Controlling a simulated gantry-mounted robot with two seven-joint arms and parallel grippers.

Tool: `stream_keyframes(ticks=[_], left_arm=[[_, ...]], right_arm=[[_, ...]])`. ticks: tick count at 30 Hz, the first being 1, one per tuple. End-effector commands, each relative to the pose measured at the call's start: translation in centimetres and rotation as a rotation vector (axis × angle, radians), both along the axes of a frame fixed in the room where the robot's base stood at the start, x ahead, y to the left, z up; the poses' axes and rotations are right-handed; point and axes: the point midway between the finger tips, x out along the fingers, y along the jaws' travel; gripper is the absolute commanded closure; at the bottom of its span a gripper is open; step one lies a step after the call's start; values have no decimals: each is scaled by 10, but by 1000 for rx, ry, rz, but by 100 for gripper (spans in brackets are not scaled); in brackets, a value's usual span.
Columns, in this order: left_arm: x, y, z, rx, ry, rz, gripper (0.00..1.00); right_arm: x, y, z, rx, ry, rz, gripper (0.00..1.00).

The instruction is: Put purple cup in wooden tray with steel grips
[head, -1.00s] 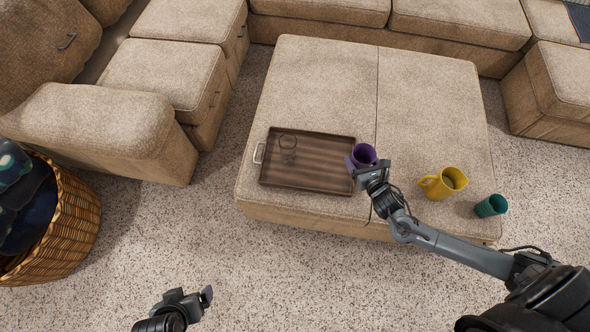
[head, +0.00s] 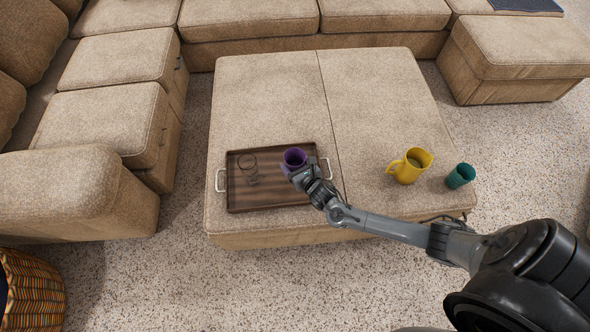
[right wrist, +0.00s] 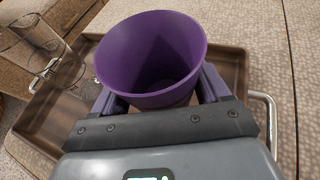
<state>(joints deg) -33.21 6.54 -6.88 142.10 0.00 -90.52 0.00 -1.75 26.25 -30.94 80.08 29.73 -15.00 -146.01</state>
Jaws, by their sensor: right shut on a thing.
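The purple cup (head: 294,158) is upright and empty, over the right part of the wooden tray (head: 240,196). My right gripper (head: 300,172) is shut on it, with one finger on each side of the cup in the right wrist view (right wrist: 155,92). I cannot tell whether the cup's base touches the tray floor. The dark brown tray has steel grips at its left and right ends and lies on the beige ottoman (head: 270,95). A clear glass (head: 250,168) is in the tray's left part. My left gripper is out of view.
A yellow pitcher (head: 408,167) and a teal cup (head: 460,176) stand on the ottoman's right side. Beige sofas surround the ottoman. A wicker basket (head: 35,290) stands at lower left. The tray's front middle is clear.

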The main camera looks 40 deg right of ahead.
Motion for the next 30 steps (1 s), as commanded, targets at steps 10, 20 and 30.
stream_keyframes(ticks=[10,20,30], left_arm=[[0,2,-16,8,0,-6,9],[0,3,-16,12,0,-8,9],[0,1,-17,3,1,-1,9]], right_arm=[[-1,0,-38,0,2,0,58],[-1,0,-39,0,1,0,58],[-1,0,-41,0,2,0,0]])
